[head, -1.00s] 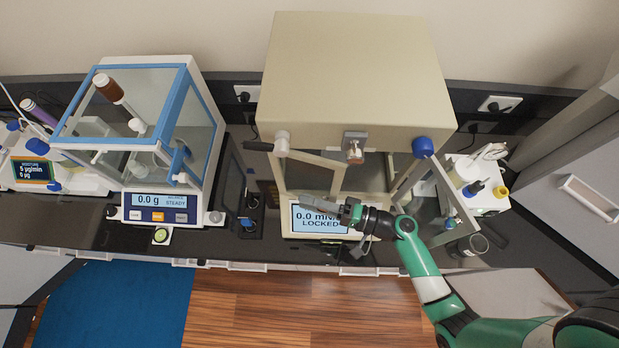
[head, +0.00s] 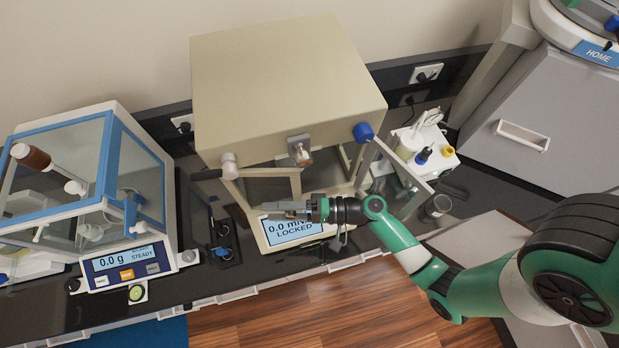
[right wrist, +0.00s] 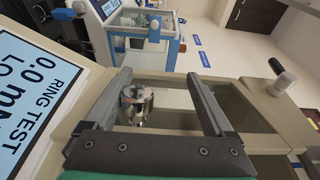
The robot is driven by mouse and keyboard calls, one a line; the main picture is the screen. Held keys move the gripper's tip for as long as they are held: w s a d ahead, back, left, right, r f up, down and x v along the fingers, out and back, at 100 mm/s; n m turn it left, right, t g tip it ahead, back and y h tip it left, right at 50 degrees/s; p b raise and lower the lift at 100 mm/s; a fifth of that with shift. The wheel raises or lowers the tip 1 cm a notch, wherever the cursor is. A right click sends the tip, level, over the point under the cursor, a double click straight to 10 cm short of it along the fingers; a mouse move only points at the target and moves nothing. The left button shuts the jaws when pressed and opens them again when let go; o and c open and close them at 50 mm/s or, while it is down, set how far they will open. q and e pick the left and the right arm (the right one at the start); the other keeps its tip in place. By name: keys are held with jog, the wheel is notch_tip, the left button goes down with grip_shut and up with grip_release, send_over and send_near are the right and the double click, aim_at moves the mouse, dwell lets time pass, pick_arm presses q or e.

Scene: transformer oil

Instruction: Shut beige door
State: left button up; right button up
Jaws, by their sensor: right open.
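The beige instrument (head: 280,85) has two glazed front doors, both seeming to stand ajar. The left one, the beige door (head: 297,186), has a beige frame under a pale knob with a dark handle (head: 207,174). The right one (head: 408,170) is a clear panel swung outward below a blue knob. My right gripper (head: 268,210) is in front of the beige door, just above the display. In the right wrist view its fingers (right wrist: 158,85) are spread and empty, with beige framing and glass beyond; contact is unclear. My left gripper is out of view.
The display (head: 290,231) reads LOCKED. A metal cup (right wrist: 137,104) shows between the fingers in the wrist view. A blue-framed balance (head: 85,190) stands left. A white bottle holder (head: 424,150) and a metal beaker (head: 437,206) stand right.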

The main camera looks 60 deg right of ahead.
jog(key=s+a+r+p, duration=0.5)
jog(key=s+a+r, duration=0.1)
jog(key=s+r, duration=0.5)
jog(key=shift+s, duration=0.85)
